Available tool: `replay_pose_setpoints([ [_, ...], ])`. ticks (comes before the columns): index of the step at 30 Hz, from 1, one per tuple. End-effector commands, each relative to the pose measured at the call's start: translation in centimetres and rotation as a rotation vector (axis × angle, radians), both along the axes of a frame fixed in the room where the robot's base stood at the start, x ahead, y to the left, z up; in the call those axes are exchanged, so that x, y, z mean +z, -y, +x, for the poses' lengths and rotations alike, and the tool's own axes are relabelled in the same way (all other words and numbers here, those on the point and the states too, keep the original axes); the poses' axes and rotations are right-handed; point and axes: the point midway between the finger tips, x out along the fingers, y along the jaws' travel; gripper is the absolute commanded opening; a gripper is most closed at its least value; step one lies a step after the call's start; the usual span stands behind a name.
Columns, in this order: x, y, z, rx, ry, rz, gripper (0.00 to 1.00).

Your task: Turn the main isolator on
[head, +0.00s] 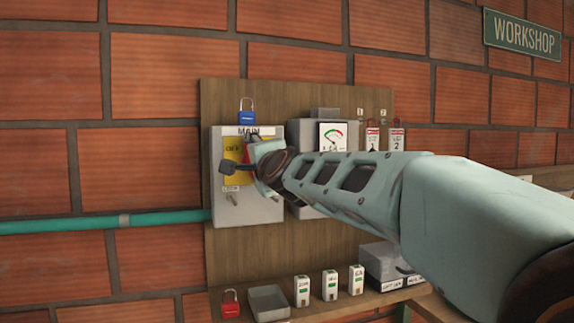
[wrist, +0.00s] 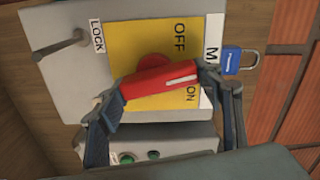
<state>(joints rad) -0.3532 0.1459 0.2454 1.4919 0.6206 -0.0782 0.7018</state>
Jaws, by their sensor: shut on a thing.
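The main isolator is a grey box (head: 262,205) with a yellow plate marked OFF and ON; the plate also shows in the wrist view (wrist: 150,35). Its red handle (wrist: 150,84) has a white pointer line at one end. In the wrist view the pointer end lies between the OFF and ON words, closer to ON. My gripper (wrist: 160,88) is shut on the handle lengthwise, with one finger at each end. In the head view my gripper (head: 246,160) covers most of the handle and the ON side.
A blue padlock (head: 247,117) hangs above the MAIN label. A meter box (head: 333,137) stands close on the right, with red tags (head: 372,138) beyond. Below, a shelf holds a red padlock (head: 230,304), a tray (head: 268,301) and small white blocks (head: 330,285).

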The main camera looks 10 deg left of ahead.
Motion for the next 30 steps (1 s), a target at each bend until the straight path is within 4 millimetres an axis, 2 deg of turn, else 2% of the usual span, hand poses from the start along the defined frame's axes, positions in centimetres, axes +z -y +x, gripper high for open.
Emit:
replay_pose_setpoints([
  [12,0.08,0.16,0.09,-0.002,-0.101,0.173,0.36],
  [29,0.12,0.17,0.08,-0.002,-0.118,0.201,0.36],
  [30,0.12,0.17,0.08,-0.002,-0.118,0.201,0.61],
])
